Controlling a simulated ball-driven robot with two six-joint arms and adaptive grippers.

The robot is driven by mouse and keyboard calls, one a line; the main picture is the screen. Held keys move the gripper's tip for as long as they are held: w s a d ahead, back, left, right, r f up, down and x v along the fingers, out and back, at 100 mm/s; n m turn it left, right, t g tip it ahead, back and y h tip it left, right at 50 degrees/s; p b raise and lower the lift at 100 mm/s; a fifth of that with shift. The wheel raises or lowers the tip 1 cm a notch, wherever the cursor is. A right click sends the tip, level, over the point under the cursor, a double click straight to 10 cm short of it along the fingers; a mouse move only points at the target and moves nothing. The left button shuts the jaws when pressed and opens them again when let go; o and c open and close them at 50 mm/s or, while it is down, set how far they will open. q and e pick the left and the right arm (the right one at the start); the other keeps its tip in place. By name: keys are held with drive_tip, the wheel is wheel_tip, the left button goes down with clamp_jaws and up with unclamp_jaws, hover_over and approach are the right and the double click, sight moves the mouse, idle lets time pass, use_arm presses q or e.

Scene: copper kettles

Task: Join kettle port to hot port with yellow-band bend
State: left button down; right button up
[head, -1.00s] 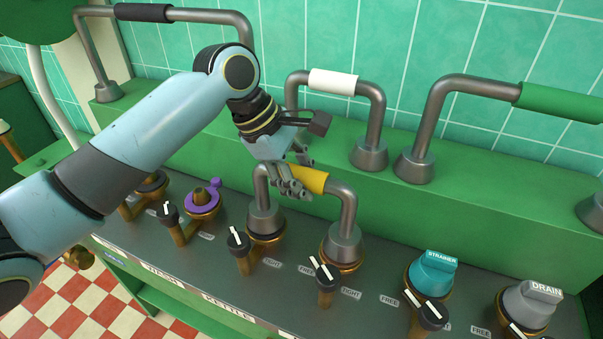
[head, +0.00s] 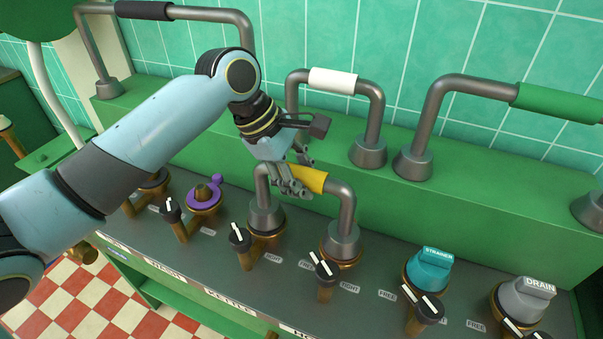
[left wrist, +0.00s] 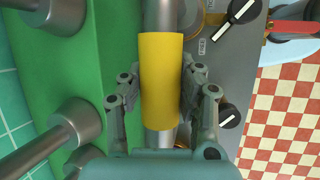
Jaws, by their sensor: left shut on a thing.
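The yellow-band bend (head: 347,208), a grey U-shaped pipe with a yellow sleeve, stands upright with its feet at the kettle port (head: 266,232) and the port to its right (head: 341,257), whose panel label begins "HO". Both feet appear down on the brass ports; the exact seating cannot be told. My left gripper (head: 294,182) is shut on the bend at the yellow band. In the left wrist view the fingers (left wrist: 162,95) lie on both sides of the yellow band (left wrist: 161,70). My right gripper is not in view.
Black levers with white marks (head: 240,237) (head: 323,269) stand in front of these ports, beside TIGHT and FREE labels. A purple cap (head: 203,196), a teal STRAINER cap (head: 429,267) and a grey DRAIN cap (head: 525,300) sit nearby. White-band (head: 333,79) and green-band (head: 556,102) bends stand behind.

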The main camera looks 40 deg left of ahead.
use_arm(q)
drive_tip(key=shift+f, duration=0.2)
drive_tip(key=c, duration=0.8)
unclamp_jaws()
drive_tip(key=shift+f, duration=0.1)
drive_tip(key=shift+c, duration=0.2)
drive_tip(key=v, duration=1.2)
drive_tip(key=shift+s, duration=0.1)
